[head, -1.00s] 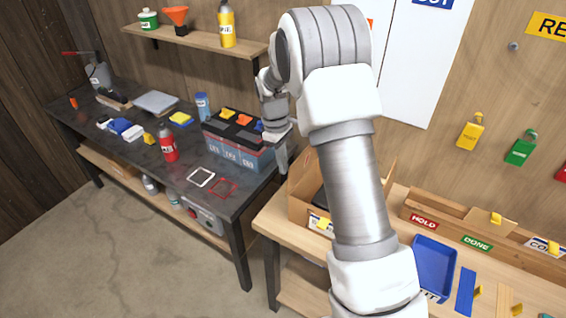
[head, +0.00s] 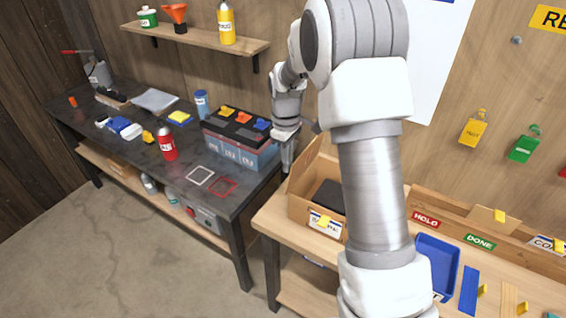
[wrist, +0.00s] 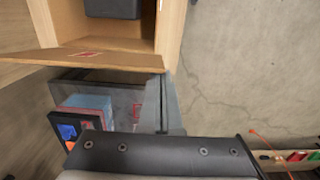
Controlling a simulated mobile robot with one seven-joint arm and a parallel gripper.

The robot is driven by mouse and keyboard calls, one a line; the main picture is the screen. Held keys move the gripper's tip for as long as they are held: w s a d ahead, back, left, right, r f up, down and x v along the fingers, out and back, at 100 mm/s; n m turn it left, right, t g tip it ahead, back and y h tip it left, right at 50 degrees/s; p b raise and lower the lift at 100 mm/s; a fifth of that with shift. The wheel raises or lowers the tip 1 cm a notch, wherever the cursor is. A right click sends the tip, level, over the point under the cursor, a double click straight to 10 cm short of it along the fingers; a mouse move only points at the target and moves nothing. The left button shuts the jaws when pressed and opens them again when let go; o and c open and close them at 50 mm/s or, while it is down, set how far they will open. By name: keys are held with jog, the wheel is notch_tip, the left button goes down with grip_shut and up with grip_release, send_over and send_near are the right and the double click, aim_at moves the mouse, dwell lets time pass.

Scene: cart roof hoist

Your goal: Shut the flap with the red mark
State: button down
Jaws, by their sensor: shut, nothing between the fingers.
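The cardboard box (head: 298,208) stands on the wooden bench, with a dark object (head: 330,195) inside. In the head view a flap (head: 306,164) stands up at its left side. In the wrist view the flap with the red mark (wrist: 120,59) is open and sticks outward from the box; the red mark (wrist: 84,54) is on its face. My gripper (head: 286,170) is shut and empty, just left of the box at the raised flap. In the wrist view its fingers (wrist: 160,82) end close to the flap's lower right corner; I cannot tell whether they touch.
The dark workbench (head: 110,165) at left holds a battery (head: 240,158) and a red bottle (head: 166,144). A gap separates it from the wooden bench. Right of my arm are a blue tray (head: 436,262) and a wooden rack (head: 450,232). My arm hides the box's right side.

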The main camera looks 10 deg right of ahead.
jog(key=s+d+f+t+y+b, duration=0.3)
jog(key=s+d+f+b, duration=0.4)
jog(key=b, duration=1.2)
jog(key=shift+s+d+f, duration=0.15)
jog(key=shift+s+d, duration=0.35)
